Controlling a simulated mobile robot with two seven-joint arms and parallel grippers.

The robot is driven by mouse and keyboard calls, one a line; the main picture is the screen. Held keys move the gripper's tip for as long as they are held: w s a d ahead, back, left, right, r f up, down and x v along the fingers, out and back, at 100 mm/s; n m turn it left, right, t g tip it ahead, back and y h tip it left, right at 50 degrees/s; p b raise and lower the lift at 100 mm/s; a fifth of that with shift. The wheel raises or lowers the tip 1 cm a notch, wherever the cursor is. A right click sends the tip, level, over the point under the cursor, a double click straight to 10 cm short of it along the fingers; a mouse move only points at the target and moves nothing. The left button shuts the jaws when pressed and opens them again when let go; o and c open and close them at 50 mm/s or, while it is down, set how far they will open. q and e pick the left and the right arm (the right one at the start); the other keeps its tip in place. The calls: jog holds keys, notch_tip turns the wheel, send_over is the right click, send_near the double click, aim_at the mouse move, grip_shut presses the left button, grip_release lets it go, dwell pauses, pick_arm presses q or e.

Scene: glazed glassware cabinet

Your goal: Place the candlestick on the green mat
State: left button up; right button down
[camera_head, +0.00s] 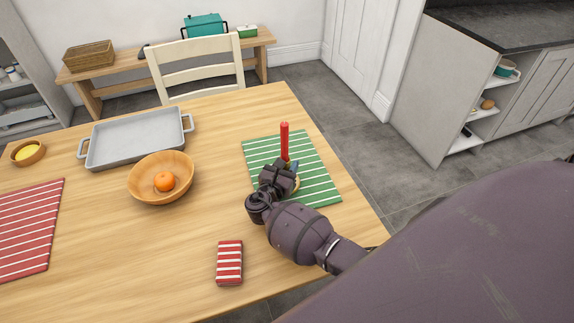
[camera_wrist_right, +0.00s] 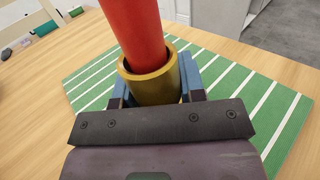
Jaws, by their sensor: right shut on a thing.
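The candlestick shows in the right wrist view as a gold cup (camera_wrist_right: 150,84) with a red candle (camera_wrist_right: 131,30) standing in it. In the head view the red candle (camera_head: 285,141) is upright over the green mat, with most of the gold part hidden by my gripper. My right gripper (camera_head: 291,166) is shut on the candlestick, its blue fingers on either side of the gold cup in the wrist view. The green mat (camera_head: 318,186) has white stripes and lies at the table's right side. I cannot tell whether the candlestick's base touches it. My left gripper is not in view.
A wooden bowl (camera_head: 143,187) with an orange (camera_head: 165,181) stands left of the mat. A grey tray (camera_head: 112,155), a red striped mat (camera_head: 25,232) and a folded red striped cloth (camera_head: 230,272) are also on the table. A chair (camera_head: 196,62) stands at the far edge.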

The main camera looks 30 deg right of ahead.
jog(key=c, duration=1)
grip_release()
jog(key=shift+o, duration=1.4)
jog(key=v, duration=1.1)
jog(key=shift+s, duration=0.15)
jog(key=shift+s+a, duration=0.2)
jog(key=shift+a, duration=0.2)
jog(key=shift+s, duration=0.1)
